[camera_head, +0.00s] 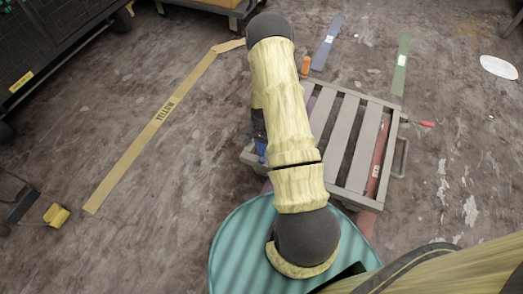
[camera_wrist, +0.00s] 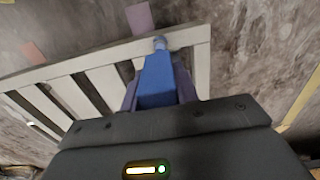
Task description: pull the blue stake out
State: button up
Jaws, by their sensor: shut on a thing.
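The blue stake (camera_wrist: 157,78) runs up the middle of the wrist view between the fingers of my gripper (camera_wrist: 160,90). My gripper is shut on it. Its far, rounded grey-blue end overlaps the edge slat of the grey slatted pallet (camera_wrist: 203,70); whether it is seated there or clear of it I cannot tell. In the head view a small blue part (camera_head: 261,149) shows at the left side of the pallet (camera_head: 354,112), beside my arm. My arm hides most of that side and most of the gripper.
A teal ribbed drum top (camera_head: 232,238) stands in front of the pallet. Blue (camera_head: 323,53), green (camera_head: 401,65) and yellow (camera_head: 130,150) strips lie on the floor. An orange piece (camera_head: 305,66) and a red piece (camera_head: 427,124) are near the pallet. The left floor is mostly clear.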

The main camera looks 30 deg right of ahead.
jog(key=shift+r+p, duration=1.25)
jog(key=shift+r, duration=0.4)
